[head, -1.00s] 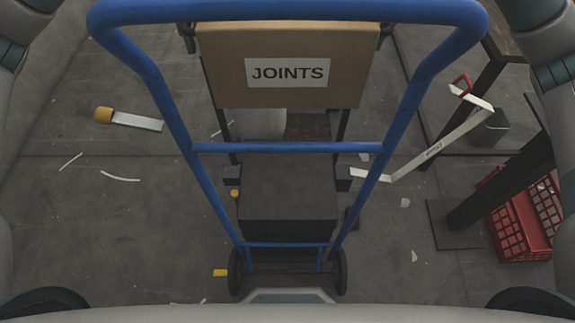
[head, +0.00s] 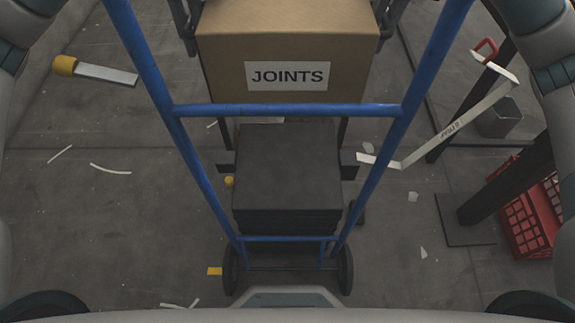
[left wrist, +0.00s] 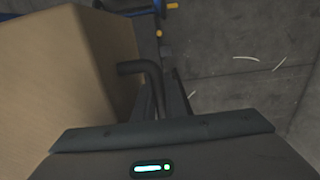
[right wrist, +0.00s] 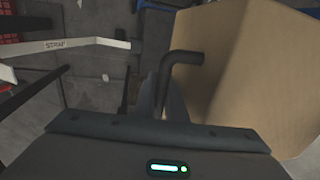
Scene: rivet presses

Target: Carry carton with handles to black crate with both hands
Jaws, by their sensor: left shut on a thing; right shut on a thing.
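The carton with handles (head: 288,60) is a brown box with a white "JOINTS" label, held up at the top middle of the head view. My left gripper (head: 188,24) is at its left side, shut on a dark bent handle (left wrist: 140,69). My right gripper (head: 388,20) is at its right side, shut on the other dark handle (right wrist: 182,58). The carton's far side is out of view. A black box shape (head: 287,165), seemingly the black crate, stands low in the middle, below and nearer than the carton.
A blue hand-truck frame (head: 290,110) rises between me and the carton. A red crate (head: 530,220) and a dark post (head: 490,190) stand at the right. A white strap arm (head: 460,125) juts in there.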

